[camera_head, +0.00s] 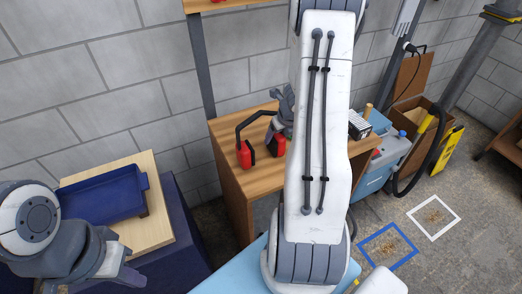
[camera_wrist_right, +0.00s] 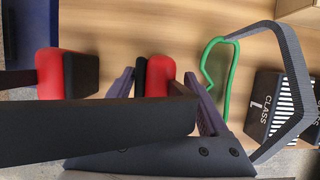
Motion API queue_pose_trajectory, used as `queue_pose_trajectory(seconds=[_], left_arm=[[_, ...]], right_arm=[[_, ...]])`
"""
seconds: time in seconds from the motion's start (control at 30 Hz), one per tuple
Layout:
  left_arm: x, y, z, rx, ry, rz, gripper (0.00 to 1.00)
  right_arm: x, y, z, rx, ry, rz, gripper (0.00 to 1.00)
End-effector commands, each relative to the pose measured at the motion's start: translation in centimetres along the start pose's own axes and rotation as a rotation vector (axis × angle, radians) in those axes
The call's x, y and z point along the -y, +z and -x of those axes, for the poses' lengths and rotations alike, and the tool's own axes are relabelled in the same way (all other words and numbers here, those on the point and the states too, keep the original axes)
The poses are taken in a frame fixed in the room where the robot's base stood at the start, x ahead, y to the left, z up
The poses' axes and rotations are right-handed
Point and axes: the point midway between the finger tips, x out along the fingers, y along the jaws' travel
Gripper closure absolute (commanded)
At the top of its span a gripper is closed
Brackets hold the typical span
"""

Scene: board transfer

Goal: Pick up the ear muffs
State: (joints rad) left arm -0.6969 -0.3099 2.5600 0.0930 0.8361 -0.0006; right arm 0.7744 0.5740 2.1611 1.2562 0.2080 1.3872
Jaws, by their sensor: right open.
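The ear muffs (camera_head: 245,152) have red and black cups and a dark headband, and rest on the wooden workbench. In the right wrist view, one cup (camera_wrist_right: 50,73) is at the left and the other cup (camera_wrist_right: 157,76) is between my fingers. My right gripper (camera_head: 281,120) is over the right-hand cup; in its wrist view (camera_wrist_right: 165,85) the jaws are open, one finger on each side of that cup. The dark headband crosses close to the camera and hides part of the gripper. My left gripper (camera_head: 112,268) is low at the left, away from the muffs; its jaws are unclear.
The wooden bench (camera_head: 232,168) stands against a block wall. A blue tray (camera_head: 98,203) is at the left.

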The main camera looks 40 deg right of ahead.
Motion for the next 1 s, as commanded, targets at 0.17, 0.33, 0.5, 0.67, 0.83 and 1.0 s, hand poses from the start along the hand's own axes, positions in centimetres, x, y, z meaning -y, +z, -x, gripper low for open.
queue_pose_trajectory(seconds=[0.17,0.33,0.5,0.67,0.83,1.0], left_arm=[[0.0,0.0,0.1,0.000,0.000,0.000,1.00],[0.0,0.0,0.1,0.000,0.000,0.000,1.00],[0.0,0.0,0.1,0.000,0.000,0.000,1.00],[0.0,0.0,0.3,0.000,0.000,0.000,1.00],[-0.1,-0.1,2.1,0.000,0.000,0.000,1.00],[-0.3,-0.3,4.7,0.000,0.000,0.002,1.00]], right_arm=[[0.0,0.0,0.1,0.000,0.000,0.000,0.29],[0.0,0.0,0.1,0.000,0.000,0.000,0.94],[0.0,0.1,0.1,0.001,0.000,0.000,1.00],[0.0,0.2,0.3,0.001,-0.001,0.000,1.00],[0.0,1.0,2.4,0.002,-0.001,0.001,1.00],[0.0,2.3,5.5,0.003,-0.001,0.001,1.00]])
